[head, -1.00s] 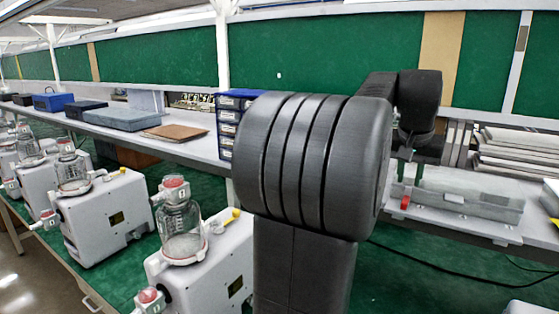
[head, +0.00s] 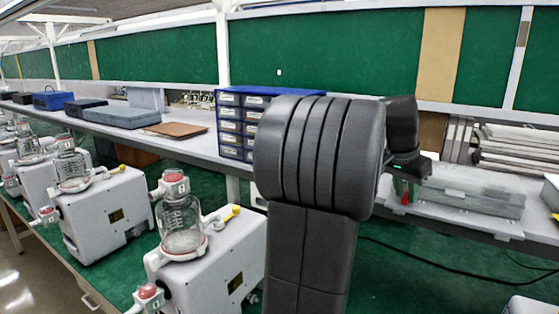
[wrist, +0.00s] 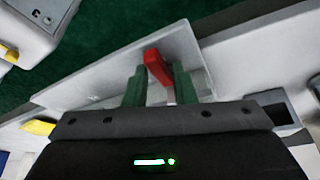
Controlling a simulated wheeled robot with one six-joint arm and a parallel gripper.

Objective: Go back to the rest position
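My arm fills the middle of the head view, and its wrist (head: 402,165) is over the right part of the shelf. The fingers are hard to make out there. White canister pumps stand on the left, the nearest (head: 220,257) with a clear jar (head: 181,230) and red cap (head: 173,176). Another pump (head: 108,215) stands behind it.
The shelf carries a blue drawer cabinet (head: 230,125), a brown board (head: 175,129), grey-blue cases (head: 115,117) and a clear-lidded tray (head: 470,190) on the right. Stacked panels (head: 520,150) stand behind the tray. A black cable (head: 440,263) crosses the green surface.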

